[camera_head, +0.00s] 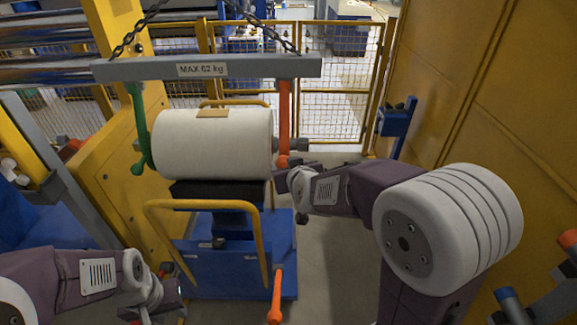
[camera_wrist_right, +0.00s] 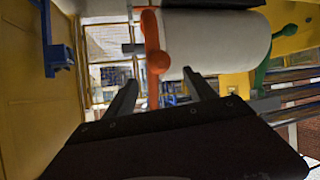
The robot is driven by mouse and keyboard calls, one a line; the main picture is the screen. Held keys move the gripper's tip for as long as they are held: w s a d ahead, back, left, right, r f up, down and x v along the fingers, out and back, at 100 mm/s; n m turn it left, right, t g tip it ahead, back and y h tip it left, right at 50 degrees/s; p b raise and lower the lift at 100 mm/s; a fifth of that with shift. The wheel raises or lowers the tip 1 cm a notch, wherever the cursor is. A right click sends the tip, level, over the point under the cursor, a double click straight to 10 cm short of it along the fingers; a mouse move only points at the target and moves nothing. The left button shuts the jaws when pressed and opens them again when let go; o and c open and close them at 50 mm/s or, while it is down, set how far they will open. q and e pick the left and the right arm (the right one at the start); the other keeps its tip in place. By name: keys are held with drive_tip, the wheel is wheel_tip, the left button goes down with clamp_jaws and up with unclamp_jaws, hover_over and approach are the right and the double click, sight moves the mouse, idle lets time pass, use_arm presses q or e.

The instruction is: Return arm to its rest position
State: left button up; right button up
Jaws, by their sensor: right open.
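My right arm reaches in from the right, and its gripper (camera_head: 284,178) is beside the lower end of the orange hook arm (camera_head: 284,120). In the right wrist view the gripper (camera_wrist_right: 161,82) has its two fingers spread, with nothing visible held between them. The orange hook arm (camera_wrist_right: 152,45) shows just beyond the fingers; I cannot tell whether they touch. My left gripper (camera_head: 165,300) is low at the left, and its fingers are too unclear to read. The white film roll (camera_head: 215,145) lies level between the green hook arm (camera_head: 137,125) and the orange one; it also shows in the wrist view (camera_wrist_right: 215,42).
A grey lifting beam (camera_head: 130,69) marked "MAX 62 kg" hangs on chains above the roll. A blue cart (camera_head: 225,265) with yellow handles and an orange lever (camera_head: 276,298) stands below. Yellow machine panels (camera_head: 470,90) stand at right. Mesh fencing (camera_head: 335,80) closes the back.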

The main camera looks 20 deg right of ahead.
idle(0.3)
drive_tip(key=s+f+g, duration=0.5)
drive_tip(key=s+f, duration=0.3)
drive_tip(key=s, duration=0.3)
drive_tip(key=s+d+f+g, duration=0.1)
drive_tip(key=s+f+g, duration=0.5)
drive_tip(key=s, duration=0.6)
wheel_tip(320, 180, down, 2)
drive_tip(key=shift+f+m+y, duration=0.1)
drive_tip(key=shift+m+y, duration=0.2)
drive_tip(key=shift+y, duration=0.1)
